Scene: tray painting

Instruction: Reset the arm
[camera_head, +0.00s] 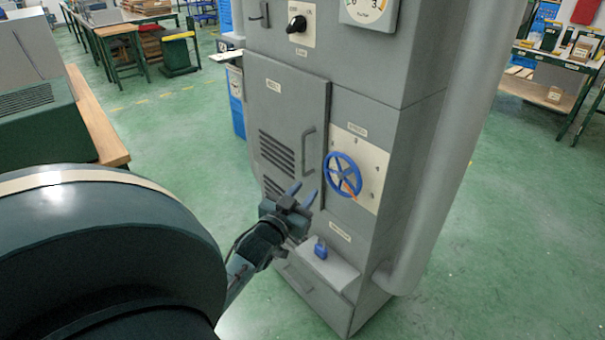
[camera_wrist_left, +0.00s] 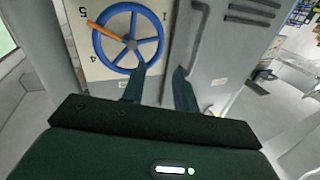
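My left gripper (camera_head: 303,194) reaches toward the grey cabinet in the head view. It also shows in the left wrist view (camera_wrist_left: 160,88), with its two fingers apart and nothing between them. The blue handwheel (camera_head: 333,163) with an orange handle is on the cabinet's numbered plate, to the right of the gripper in the head view. In the left wrist view the wheel (camera_wrist_left: 99,45) appears upside down, just beyond the left finger. I cannot tell whether finger and wheel touch. My right gripper is not in view.
The grey cabinet (camera_head: 375,125) has a door with a bar handle (camera_head: 306,152), a black knob (camera_head: 297,24) and a gauge (camera_head: 368,8). A blue padlock-like item (camera_head: 320,249) sits on its lower ledge. A grey pipe (camera_head: 445,150) runs along its right side. Green floor is clear at right.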

